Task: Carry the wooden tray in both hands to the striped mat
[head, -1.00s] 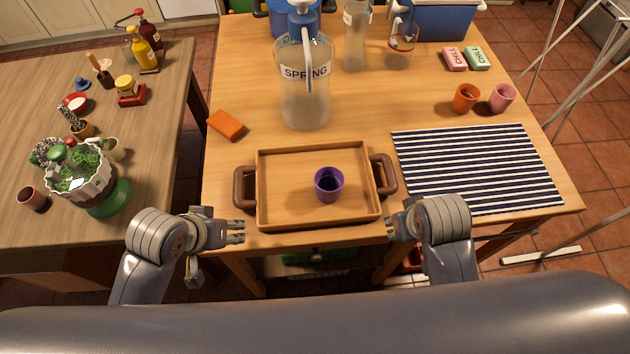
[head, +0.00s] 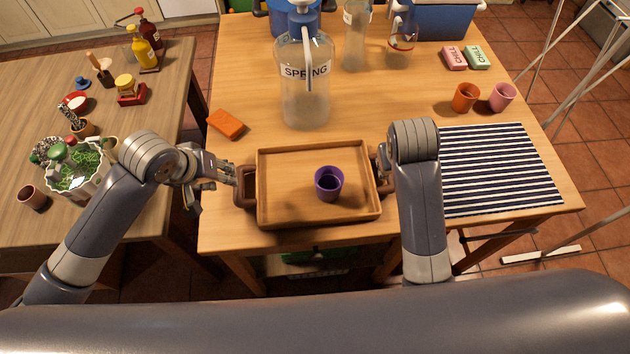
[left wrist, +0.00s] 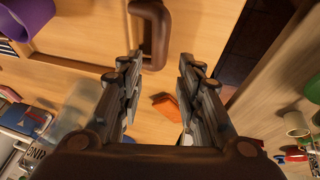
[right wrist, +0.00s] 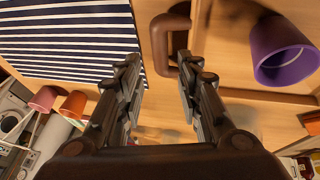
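The wooden tray (head: 290,217) lies flat on the wooden table, with a purple cup (head: 328,184) standing in it. Its brown left handle (head: 245,188) also shows in the left wrist view (left wrist: 152,30). My left gripper (head: 230,172) is open just left of that handle, apart from it. The tray's right handle shows in the right wrist view (right wrist: 172,40). My right gripper (right wrist: 157,60) is open close to it; whether they touch I cannot tell. In the head view my right arm hides most of that handle. The striped mat (head: 500,170) lies flat to the right of the tray, bare.
An orange block (head: 226,124) lies behind the tray's left corner. A large SPRING jug (head: 305,95) stands behind the tray. An orange cup (head: 465,98) and a pink cup (head: 502,97) stand behind the mat. A second table (head: 150,110) is at the left.

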